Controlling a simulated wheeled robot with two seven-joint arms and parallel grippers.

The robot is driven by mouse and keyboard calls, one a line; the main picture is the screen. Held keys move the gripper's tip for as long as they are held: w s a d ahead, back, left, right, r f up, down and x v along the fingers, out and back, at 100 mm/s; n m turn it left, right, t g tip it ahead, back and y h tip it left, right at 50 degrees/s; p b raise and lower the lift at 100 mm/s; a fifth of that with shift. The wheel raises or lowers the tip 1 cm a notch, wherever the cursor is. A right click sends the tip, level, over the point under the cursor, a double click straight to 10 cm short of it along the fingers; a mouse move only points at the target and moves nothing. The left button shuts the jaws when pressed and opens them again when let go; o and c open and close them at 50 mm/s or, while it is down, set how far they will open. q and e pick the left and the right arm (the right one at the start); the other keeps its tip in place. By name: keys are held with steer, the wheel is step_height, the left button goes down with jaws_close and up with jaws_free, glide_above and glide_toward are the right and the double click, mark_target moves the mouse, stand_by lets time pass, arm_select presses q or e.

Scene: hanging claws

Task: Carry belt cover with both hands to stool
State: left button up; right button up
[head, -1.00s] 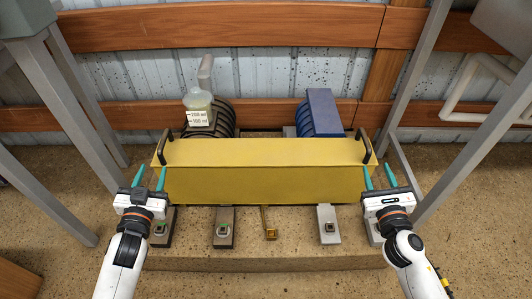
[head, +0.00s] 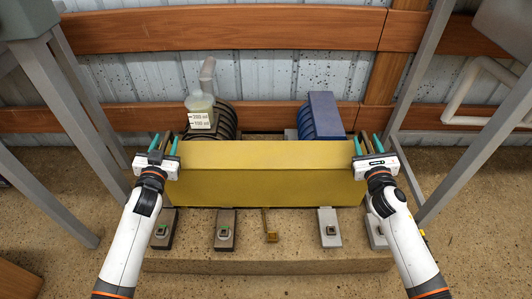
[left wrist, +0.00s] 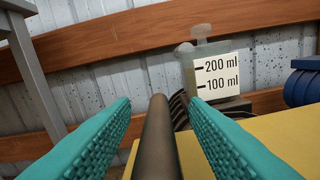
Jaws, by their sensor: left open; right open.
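The yellow belt cover (head: 262,178) is a long box standing on the concrete plinth in the head view, with a dark handle at each end. My left gripper (head: 164,145) is open at the left end, with its fingers on either side of the left handle. The left wrist view shows the dark handle bar (left wrist: 156,140) between the teal fingers, with gaps at both sides. My right gripper (head: 370,145) is open at the right end, its fingers around the right handle, which is mostly hidden. The stool cannot be made out for certain.
Behind the cover stand a dark ribbed motor (head: 222,118) with a measuring bottle (head: 200,107) and a blue ribbed unit (head: 323,115). Brackets (head: 226,228) line the plinth (head: 270,258) in front. Grey metal legs (head: 60,165) rise at both sides.

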arm_select(q)
steer(key=shift+c, duration=0.5)
arm_select(e)
steer(key=shift+c, duration=0.5)
arm_select(q)
jaws_close()
arm_select(e)
jaws_close()
arm_select(q)
steer(key=shift+w+r, duration=0.1)
arm_select(e)
steer(key=shift+w, duration=0.1)
